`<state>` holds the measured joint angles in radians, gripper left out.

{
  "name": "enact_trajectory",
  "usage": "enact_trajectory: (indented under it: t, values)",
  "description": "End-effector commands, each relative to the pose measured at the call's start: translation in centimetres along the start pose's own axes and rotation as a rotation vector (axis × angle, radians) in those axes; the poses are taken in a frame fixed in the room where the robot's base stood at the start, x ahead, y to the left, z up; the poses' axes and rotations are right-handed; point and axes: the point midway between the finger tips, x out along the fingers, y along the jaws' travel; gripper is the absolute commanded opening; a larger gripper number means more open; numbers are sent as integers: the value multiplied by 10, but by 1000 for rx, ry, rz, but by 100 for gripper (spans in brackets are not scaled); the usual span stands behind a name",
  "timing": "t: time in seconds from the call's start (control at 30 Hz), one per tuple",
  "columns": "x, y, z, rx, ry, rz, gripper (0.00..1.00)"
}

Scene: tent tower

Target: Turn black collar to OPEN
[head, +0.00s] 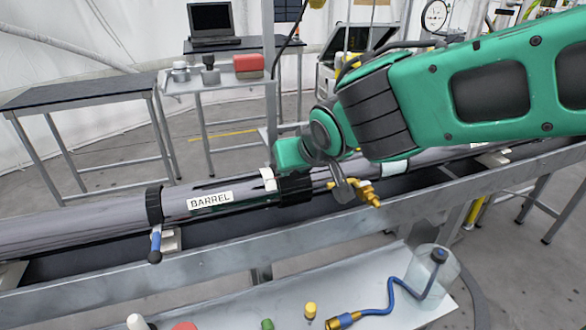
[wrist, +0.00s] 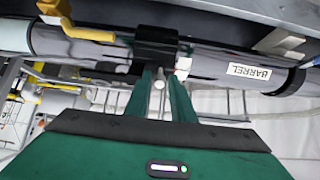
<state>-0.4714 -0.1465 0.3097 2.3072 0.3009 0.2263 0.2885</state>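The black collar (head: 295,188) sits around the grey barrel tube (head: 238,193), just right of the white "BARREL" label (head: 210,200). In the wrist view, the collar (wrist: 156,45) is at the top centre, with a small white marker (wrist: 183,64) at its lower right edge. My gripper (wrist: 161,78) has its two green fingers apart, reaching up to the collar. A pale, short rod shows in the gap between them; I cannot tell what it belongs to. The fingertips meet the collar's edge in the picture, but contact is unclear. In the head view, the hand hides the collar's far side.
A brass fitting (head: 367,192) projects from the tube right of the collar. A black ring with a blue-tipped lever (head: 155,243) is at left. A metal rail (head: 200,267) runs in front, above a shelf (head: 220,315) with a blue hose (head: 390,293). Side tables stand behind.

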Motion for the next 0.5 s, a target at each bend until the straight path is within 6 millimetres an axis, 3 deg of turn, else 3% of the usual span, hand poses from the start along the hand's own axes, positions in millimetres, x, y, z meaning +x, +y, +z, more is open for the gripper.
enact_trajectory:
  t: [0.5]
  values:
    - [-79, 0, 1, 0, 0, 0, 22]
